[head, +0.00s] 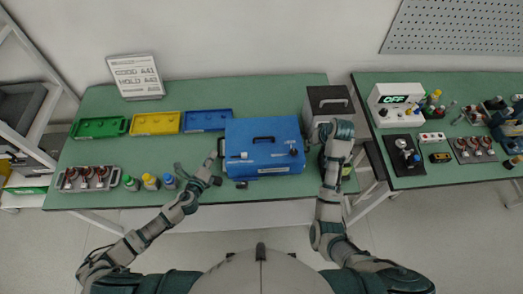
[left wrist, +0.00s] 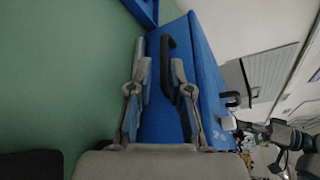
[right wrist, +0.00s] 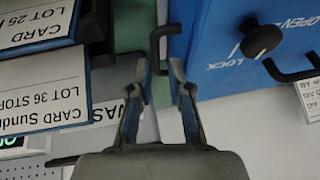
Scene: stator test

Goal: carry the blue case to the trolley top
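The blue case (head: 264,130) stands on the green bench, with a black top handle and a black handle (head: 221,147) on its left side. My left gripper (head: 211,168) is open by that side; in the left wrist view its fingers (left wrist: 159,72) stand either side of the black handle (left wrist: 169,50), with blue wall behind. Contact is unclear. My right gripper (head: 328,131) is at the case's right side. In the right wrist view its open fingers (right wrist: 161,72) are just short of a black handle (right wrist: 155,45) on the blue case (right wrist: 215,45). I cannot identify the trolley.
A grey box (head: 329,95) stands behind my right gripper. Green (head: 98,128), yellow (head: 155,123) and blue (head: 207,120) trays lie left of the case. Several bottles (head: 150,182) stand at the front left. A second bench (head: 432,185) with equipment is at the right.

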